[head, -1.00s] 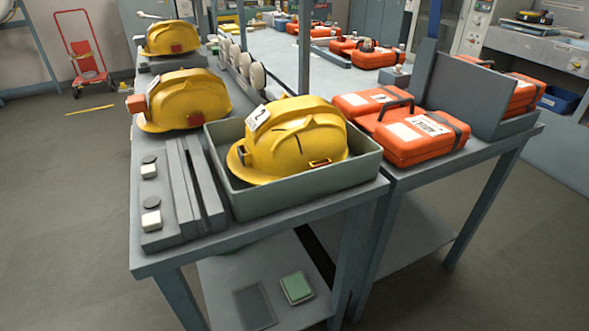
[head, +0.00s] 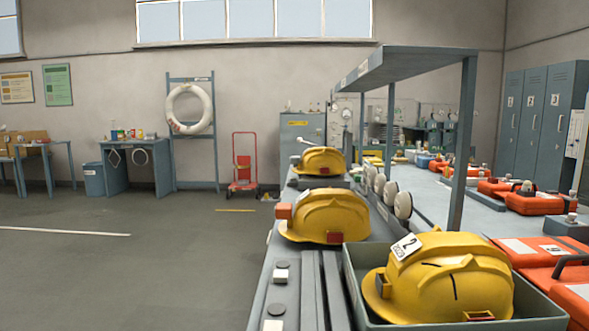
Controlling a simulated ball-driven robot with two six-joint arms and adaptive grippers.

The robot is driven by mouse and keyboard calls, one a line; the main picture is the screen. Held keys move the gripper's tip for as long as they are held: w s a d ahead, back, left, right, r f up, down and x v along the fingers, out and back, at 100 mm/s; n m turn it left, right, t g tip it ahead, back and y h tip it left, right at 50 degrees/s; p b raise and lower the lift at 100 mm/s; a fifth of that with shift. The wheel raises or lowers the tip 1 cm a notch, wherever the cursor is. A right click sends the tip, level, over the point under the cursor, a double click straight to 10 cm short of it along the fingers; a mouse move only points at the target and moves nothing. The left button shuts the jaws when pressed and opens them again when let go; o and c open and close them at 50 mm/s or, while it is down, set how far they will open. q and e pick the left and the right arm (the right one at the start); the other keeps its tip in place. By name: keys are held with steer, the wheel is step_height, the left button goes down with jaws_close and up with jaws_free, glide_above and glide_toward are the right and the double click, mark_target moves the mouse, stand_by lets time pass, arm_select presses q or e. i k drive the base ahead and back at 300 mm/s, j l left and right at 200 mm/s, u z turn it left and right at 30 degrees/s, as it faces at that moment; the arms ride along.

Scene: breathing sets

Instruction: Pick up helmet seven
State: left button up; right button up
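Several yellow helmets stand along the grey bench on the right in the head view. The nearest helmet (head: 440,282) sits in a grey-green tray (head: 352,290) and has a white tag that reads 2. A second helmet (head: 328,217) sits behind it with an orange block at its left; I can read no number on it. I cannot tell which one is helmet seven. Neither of my grippers is in view.
Orange cases (head: 530,262) lie right of the tray. A shelf post (head: 462,150) rises from the bench. A red hand truck (head: 244,165) and a life-ring stand (head: 190,110) are by the back wall. The floor (head: 150,255) at left is open.

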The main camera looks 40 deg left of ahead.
mark_target(317, 162)
steer(key=u, duration=1.3)
steer(key=j, duration=0.9)
steer(key=i+j, duration=0.15)
steer(key=j, duration=0.75)
steer(key=i+j, duration=0.85)
steer(key=j, duration=0.15)
